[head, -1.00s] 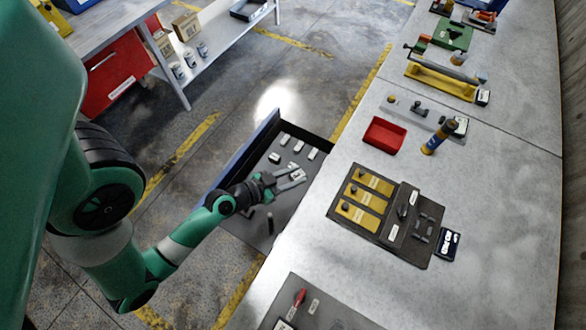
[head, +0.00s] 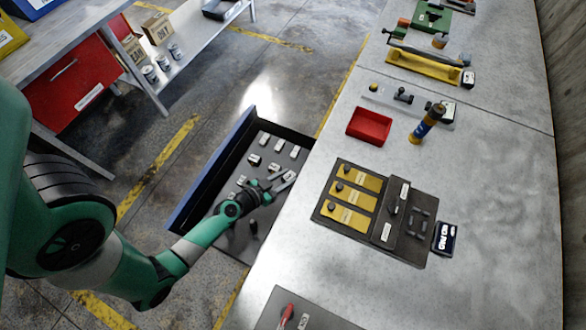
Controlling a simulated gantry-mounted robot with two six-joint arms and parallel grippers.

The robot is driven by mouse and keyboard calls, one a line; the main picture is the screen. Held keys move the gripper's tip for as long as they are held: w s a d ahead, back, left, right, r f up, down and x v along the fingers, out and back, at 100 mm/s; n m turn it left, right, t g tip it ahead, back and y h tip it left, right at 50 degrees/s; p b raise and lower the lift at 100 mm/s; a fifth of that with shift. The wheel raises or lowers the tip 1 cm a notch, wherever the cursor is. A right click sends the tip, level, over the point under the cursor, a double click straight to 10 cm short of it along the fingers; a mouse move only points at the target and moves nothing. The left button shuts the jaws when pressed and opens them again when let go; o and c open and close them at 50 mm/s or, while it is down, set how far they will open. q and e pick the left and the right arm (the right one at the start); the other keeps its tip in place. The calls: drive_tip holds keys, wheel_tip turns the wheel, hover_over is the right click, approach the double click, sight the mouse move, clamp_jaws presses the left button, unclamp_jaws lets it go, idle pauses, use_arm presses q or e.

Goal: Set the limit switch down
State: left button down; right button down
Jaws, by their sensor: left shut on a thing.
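My left gripper (head: 283,185) is low over the open drawer (head: 233,148), which has a dark floor and a blue front. Its fingers are shut on a small grey piece, which I take to be the limit switch (head: 290,176); the fingers partly hide it. I cannot tell whether the piece touches the drawer floor. Several small light blocks lie around it in the drawer, such as one block (head: 295,151) and another block (head: 254,160). A dark upright peg (head: 254,226) stands near the drawer's near end. My right gripper is not in view.
On the grey bench (head: 480,190) lie a dark panel (head: 345,231) with three yellow plates, a red tray (head: 369,126), a blue and yellow cylinder (head: 427,124) and a small dark box (head: 445,238). A red-handled tool (head: 286,316) is at the front. The bench's right side is clear.

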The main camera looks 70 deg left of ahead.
sight(293, 175)
use_arm(q)
drive_tip(key=w+f+b, duration=0.1)
drive_tip(key=w+a+f, duration=0.1)
drive_tip(key=f, duration=0.1)
drive_tip(key=w+a+f+b, duration=0.1)
drive_tip(key=f, duration=0.1)
drive_tip(key=shift+b, duration=0.35)
drive_tip(key=shift+w+a, duration=0.1)
drive_tip(key=shift+w, duration=0.05)
drive_tip(key=f+b, duration=0.3)
drive_tip(key=shift+w+a+f, duration=0.25)
drive_tip(key=shift+w+f, duration=0.15)
drive_tip(key=shift+f, duration=0.2)
drive_tip(key=shift+s+r, duration=0.1)
